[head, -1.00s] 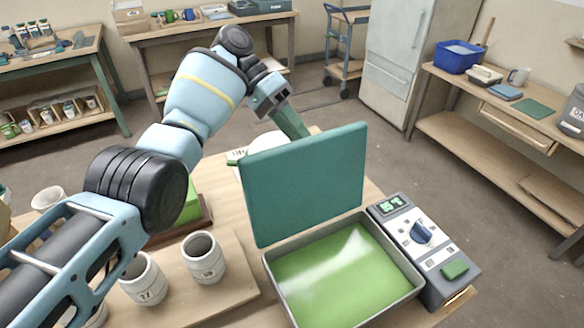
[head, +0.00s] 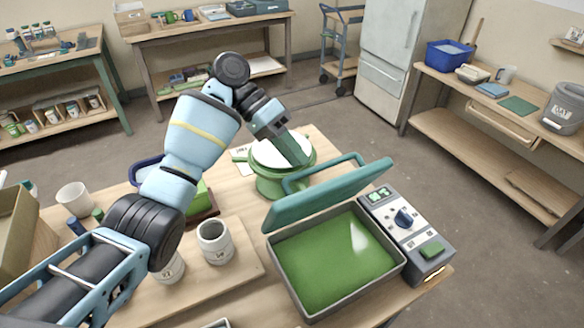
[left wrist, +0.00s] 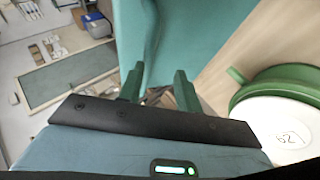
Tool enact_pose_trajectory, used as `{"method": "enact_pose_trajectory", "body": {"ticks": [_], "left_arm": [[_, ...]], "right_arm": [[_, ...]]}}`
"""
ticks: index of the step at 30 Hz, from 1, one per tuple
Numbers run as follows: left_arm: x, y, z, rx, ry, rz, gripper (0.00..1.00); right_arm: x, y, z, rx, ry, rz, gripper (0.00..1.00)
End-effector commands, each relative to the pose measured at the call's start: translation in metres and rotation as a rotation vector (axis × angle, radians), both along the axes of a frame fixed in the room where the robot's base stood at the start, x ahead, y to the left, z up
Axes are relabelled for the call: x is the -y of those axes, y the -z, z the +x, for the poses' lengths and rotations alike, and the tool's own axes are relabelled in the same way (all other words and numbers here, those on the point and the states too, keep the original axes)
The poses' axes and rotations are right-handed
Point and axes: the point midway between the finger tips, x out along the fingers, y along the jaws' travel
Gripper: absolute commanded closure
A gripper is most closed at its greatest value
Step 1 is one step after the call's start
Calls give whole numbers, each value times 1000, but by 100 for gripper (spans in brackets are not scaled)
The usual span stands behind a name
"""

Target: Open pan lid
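The grey pan (head: 398,268) holds green glaze and stands on the table. Its teal lid (head: 325,196) stands partly raised along the pan's far edge, seen nearly edge-on, with its loop handle (head: 318,168) on the far side. My left gripper (head: 298,153) is behind the lid, close to the handle. In the left wrist view, my left gripper's green fingers (left wrist: 159,88) are apart. The teal lid (left wrist: 200,35) fills the space just beyond them; whether a finger touches it I cannot tell. My right gripper is not in view.
A green turntable with a white top (head: 268,184) stands close behind the lid. A grey control box (head: 408,225) sits right of the pan. Cups (head: 215,243) stand on a board at left, under my left arm. Side benches are farther off.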

Motion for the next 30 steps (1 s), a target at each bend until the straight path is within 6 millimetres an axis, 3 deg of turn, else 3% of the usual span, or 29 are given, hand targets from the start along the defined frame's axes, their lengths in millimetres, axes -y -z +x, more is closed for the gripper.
{"method": "enact_pose_trajectory", "body": {"ticks": [15,30], "left_arm": [[3,-5,-47,3,0,0,66],[3,-6,-52,2,-1,1,66]], "right_arm": [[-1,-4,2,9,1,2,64],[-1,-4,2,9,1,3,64]]}}
